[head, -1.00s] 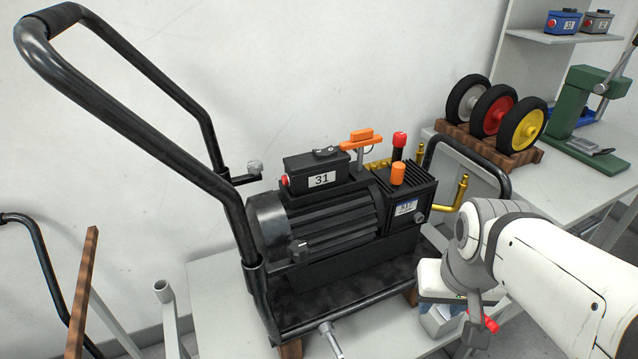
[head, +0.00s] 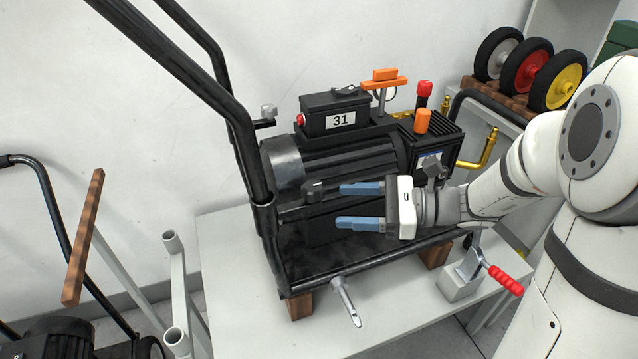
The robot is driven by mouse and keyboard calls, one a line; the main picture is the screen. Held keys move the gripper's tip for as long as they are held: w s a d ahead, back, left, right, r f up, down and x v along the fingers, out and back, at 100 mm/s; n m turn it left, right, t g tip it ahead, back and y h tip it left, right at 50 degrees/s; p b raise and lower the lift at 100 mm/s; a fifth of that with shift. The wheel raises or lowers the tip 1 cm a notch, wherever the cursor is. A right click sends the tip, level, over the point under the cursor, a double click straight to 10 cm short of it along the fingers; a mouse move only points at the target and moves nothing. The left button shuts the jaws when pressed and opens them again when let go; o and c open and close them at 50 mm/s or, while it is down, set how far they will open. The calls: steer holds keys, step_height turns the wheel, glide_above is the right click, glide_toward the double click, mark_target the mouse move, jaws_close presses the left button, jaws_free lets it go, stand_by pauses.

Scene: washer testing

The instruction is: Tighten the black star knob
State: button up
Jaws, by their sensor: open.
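The black star knob (head: 315,187) shows at the near side of the cart, by the joint of its black tube handle (head: 266,205). My gripper (head: 340,206) is open, with two blue fingers pointing left. The upper fingertip is close to the knob on its right in the picture. The lower finger is below and to the right of it. Nothing is between the fingers, and I cannot tell whether a fingertip touches the knob. A grey knob (head: 268,112) is on the far side of the handle.
The black pump unit, labelled 31 (head: 335,112), stands just behind my gripper. A silver lever (head: 345,300) sticks out at the cart's front. A red-handled clamp (head: 500,278) is at the right. The table's front left (head: 240,300) is clear. Three wheels (head: 530,72) stand behind.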

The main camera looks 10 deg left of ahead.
mark_target(314, 187)
steer(key=shift+w+a+m+t+y+b, duration=0.1)
steer(key=shift+w+a+m+t+y, duration=0.25)
steer(key=shift+a, duration=0.95)
steer(key=shift+w+a+m+t+y+b, duration=0.1)
steer(key=shift+w+a+m+t+b, duration=0.3)
steer(key=shift+a, duration=0.85)
steer(key=shift+w+a+m+t+y+p, duration=0.2)
steer(key=shift+w+a, duration=0.4)
steer(key=shift+a, duration=0.7)
steer(key=shift+c, duration=0.4)
steer(key=shift+g, duration=0.35)
steer(key=c, duration=0.9)
steer(key=shift+r, duration=0.1)
